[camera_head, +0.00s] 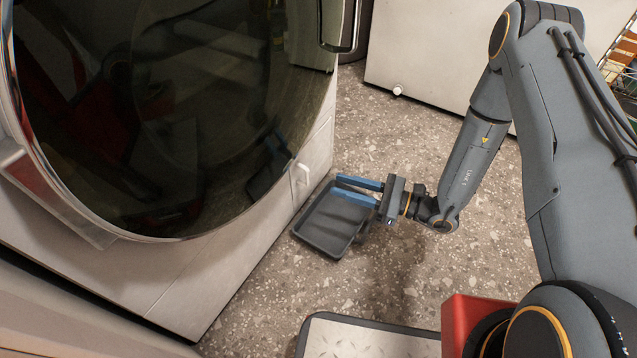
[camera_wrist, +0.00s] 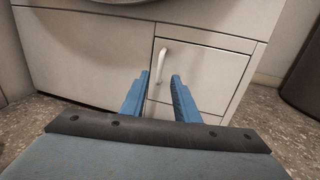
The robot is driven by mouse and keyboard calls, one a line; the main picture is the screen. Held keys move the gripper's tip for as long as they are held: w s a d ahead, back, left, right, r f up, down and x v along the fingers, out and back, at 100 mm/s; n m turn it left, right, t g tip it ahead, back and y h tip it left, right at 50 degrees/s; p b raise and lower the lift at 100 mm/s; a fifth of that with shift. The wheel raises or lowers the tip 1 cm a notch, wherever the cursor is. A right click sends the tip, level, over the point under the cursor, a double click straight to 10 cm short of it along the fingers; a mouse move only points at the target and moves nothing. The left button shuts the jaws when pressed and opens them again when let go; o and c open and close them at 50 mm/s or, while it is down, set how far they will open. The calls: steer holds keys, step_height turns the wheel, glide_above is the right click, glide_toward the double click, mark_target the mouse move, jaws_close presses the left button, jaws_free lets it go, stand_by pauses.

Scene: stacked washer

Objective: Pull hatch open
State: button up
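The hatch (camera_wrist: 205,75) is a small pale square panel low on the right of the washer front, and its seams show no open gap. A white curved bar handle (camera_wrist: 161,66) stands upright near its left edge. The handle (camera_head: 302,172) also shows in the head view, just left of my fingertips. My gripper (camera_head: 334,185) is open, with two blue fingers pointing at the washer front and nothing between them. In the wrist view the fingers (camera_wrist: 162,82) frame the lower end of the handle, apparently still short of it.
The large round dark glass door (camera_head: 170,110) fills the upper left, above the hatch. A dark shallow tray (camera_head: 325,246) lies on the speckled floor below my gripper. A pale cabinet (camera_head: 440,60) stands behind. Open floor (camera_head: 390,140) lies between.

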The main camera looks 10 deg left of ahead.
steer(key=w+a+b, duration=0.1)
steer(key=a+b, duration=0.2)
steer(key=a, duration=0.4)
steer(key=shift+w+a, duration=0.15)
steer(key=shift+a, duration=0.2)
steer(key=shift+c, duration=0.4)
jaws_close()
